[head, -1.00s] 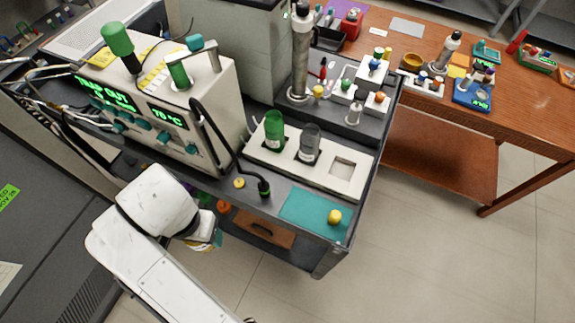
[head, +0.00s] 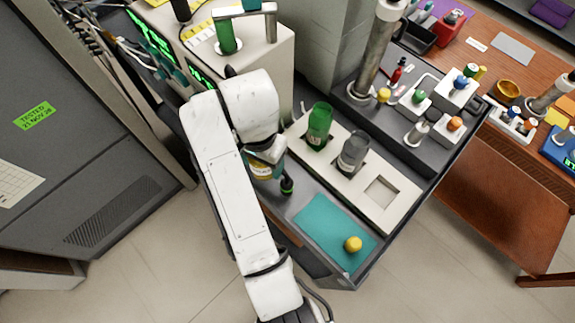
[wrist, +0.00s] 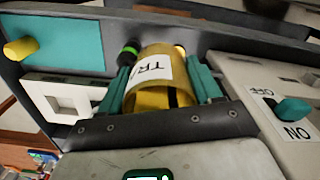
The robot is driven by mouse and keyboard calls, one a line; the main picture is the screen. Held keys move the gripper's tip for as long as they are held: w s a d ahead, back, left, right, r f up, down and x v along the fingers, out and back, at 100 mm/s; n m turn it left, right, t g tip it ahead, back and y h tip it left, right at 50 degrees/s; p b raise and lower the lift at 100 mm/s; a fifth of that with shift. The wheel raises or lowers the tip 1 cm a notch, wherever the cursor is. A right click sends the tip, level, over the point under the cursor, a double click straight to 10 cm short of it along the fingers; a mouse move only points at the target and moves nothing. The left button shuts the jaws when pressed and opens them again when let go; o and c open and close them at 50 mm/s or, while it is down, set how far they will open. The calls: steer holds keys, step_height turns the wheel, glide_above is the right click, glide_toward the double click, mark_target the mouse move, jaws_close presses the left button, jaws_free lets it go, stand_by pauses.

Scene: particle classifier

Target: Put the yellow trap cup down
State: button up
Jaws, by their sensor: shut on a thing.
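The yellow trap cup (wrist: 150,98) with a white label fills the space between the teal fingers of my gripper (wrist: 162,80) in the wrist view. In the head view a small part of the yellow cup (head: 262,174) shows below my gripper (head: 266,160), mostly hidden by my wrist. My gripper is shut on the cup, beside the left end of the white rack (head: 330,160). The rack holds a green bottle (head: 318,126) and a grey bottle (head: 352,153); its square slot (head: 382,191) is empty.
A teal mat (head: 322,232) with a small yellow-capped thing (head: 353,244) lies at the bench's front. A black nozzle with a green ring (head: 287,186) stands close to my gripper. The instrument box (head: 262,55) stands behind my arm. The mat's middle is clear.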

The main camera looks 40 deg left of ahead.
glide_above(284, 169)
step_height(284, 169, down, 6)
steer(key=shift+f, duration=1.85)
steer(key=shift+f, duration=0.2)
steer(key=o, duration=1.1)
steer(key=shift+r, duration=0.1)
steer(key=shift+c, duration=0.2)
